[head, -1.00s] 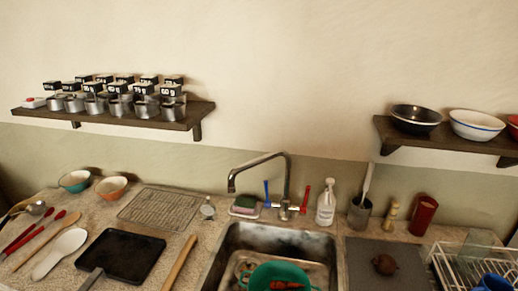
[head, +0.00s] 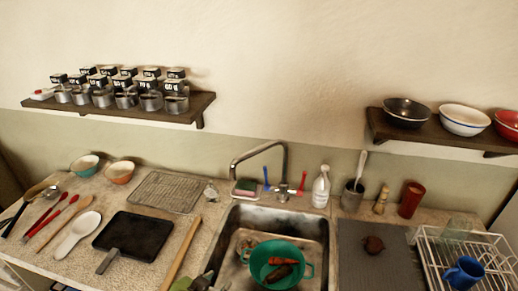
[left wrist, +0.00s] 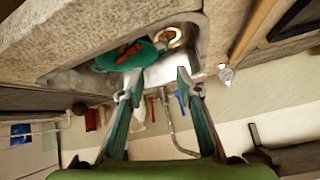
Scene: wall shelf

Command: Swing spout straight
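The faucet's grey metal spout (head: 258,149) arches up behind the sink, its end bent down to the left near the sponge. A blue lever (head: 266,176) and a red lever (head: 302,182) stand on either side of its base. My left gripper (head: 203,283) shows only partly at the bottom edge of the head view, in front of and below the spout, apart from it. In the left wrist view the left gripper (left wrist: 158,76) is open and empty, and the spout (left wrist: 172,125) shows beyond its fingers. My right gripper is not in view.
The sink (head: 312,225) holds a green colander (head: 286,264) with brown items. A sponge (head: 244,188) sits left of the faucet and a soap bottle (head: 321,187) right of it. A dark pan (head: 135,237) lies left; a dish rack (head: 455,252) stands right.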

